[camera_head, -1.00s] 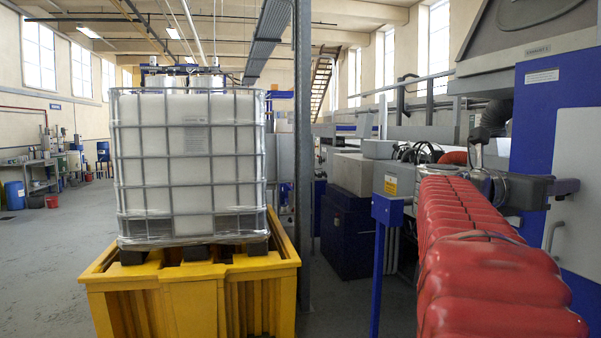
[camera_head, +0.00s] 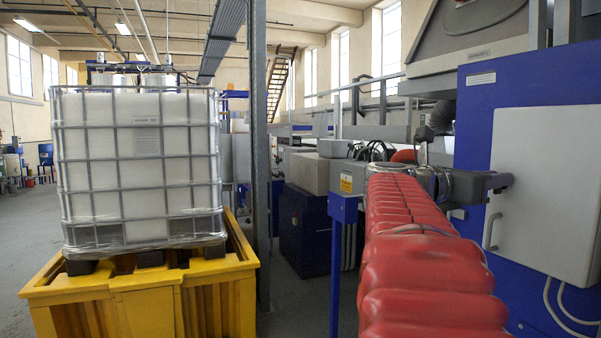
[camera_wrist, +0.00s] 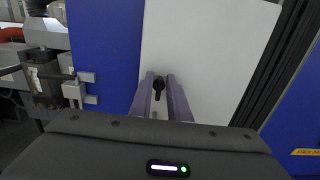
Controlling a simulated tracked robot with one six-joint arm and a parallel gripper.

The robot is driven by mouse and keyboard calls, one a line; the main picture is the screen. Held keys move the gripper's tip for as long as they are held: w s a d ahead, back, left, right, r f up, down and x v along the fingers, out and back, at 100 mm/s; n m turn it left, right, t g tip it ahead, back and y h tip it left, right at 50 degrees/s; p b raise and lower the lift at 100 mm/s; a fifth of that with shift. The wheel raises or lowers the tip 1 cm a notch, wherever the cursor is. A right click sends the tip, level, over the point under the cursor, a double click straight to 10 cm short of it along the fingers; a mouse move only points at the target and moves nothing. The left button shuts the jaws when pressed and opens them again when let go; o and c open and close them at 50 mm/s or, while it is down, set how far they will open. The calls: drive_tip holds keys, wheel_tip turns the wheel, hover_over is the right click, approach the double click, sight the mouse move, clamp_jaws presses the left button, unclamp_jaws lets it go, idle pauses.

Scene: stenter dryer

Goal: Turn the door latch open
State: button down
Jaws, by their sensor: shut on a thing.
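The door latch (camera_wrist: 158,88) is a small black lever on a white door (camera_wrist: 205,50) set in a blue cabinet (camera_wrist: 105,50). In the wrist view my gripper (camera_wrist: 160,84) has its two fingers on either side of the latch and is shut on it. The latch looks roughly upright; its lower part is partly hidden. In the head view my gripper (camera_head: 505,181) reaches the left part of the white door (camera_head: 545,185), and the latch is hidden there. A grey curved handle (camera_head: 490,230) sits lower on the door, which appears closed against the cabinet (camera_head: 475,125).
A caged white tank (camera_head: 140,170) stands on a yellow spill pallet (camera_head: 150,300) at the left. A grey post (camera_head: 260,150) and a blue stand (camera_head: 340,250) are left of my red-sleeved arm. White cables (camera_head: 560,310) hang below the door. Open floor lies at the far left.

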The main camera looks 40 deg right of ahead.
drive_tip(key=shift+m, duration=0.4)
drive_tip(key=shift+s+a+f+m, duration=0.1)
drive_tip(key=shift+s+f+m, duration=0.15)
drive_tip(key=shift+m, duration=2.6)
drive_tip(key=shift+s+a+f+m, duration=0.1)
drive_tip(key=shift+s+f+m, duration=0.15)
drive_tip(key=shift+m, duration=2.65)
drive_tip(key=shift+s+a+f+m, duration=0.1)
drive_tip(key=shift+s+f+m, duration=0.15)
drive_tip(key=shift+m, duration=2.6)
drive_tip(key=shift+f, duration=0.1)
drive_tip(key=c, duration=1.9)
unclamp_jaws()
drive_tip(key=shift+w+a, duration=0.1)
